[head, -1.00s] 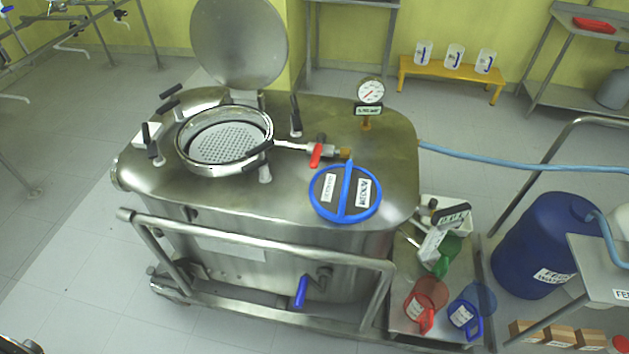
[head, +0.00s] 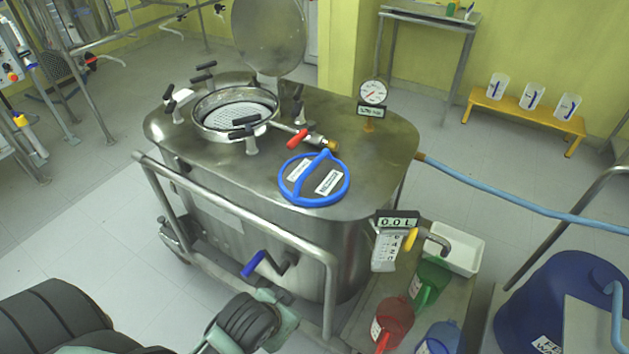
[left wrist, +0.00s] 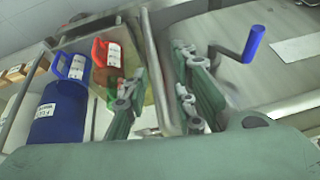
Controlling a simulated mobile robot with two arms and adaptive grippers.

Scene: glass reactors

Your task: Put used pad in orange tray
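My left gripper shows in the left wrist view (left wrist: 160,105) with its two green fingers apart and nothing held. A steel rail of the vessel's frame runs through the gap between them in the picture; I cannot tell whether it is touched. In the head view, my left arm enters at the lower left, its wrist in front of the vessel's frame. My right gripper is not in view. A pale perforated disc (head: 240,116) lies inside the open round hatch; I cannot tell whether it is the used pad. I make out no orange tray.
The steel vessel (head: 215,165) has a raised lid (head: 268,38), a blue ring handle (head: 314,178) and a blue-handled drain valve (head: 254,264). Red (head: 393,322), green and blue jugs stand on its platform by a white bin (head: 462,248). A blue hose crosses the right.

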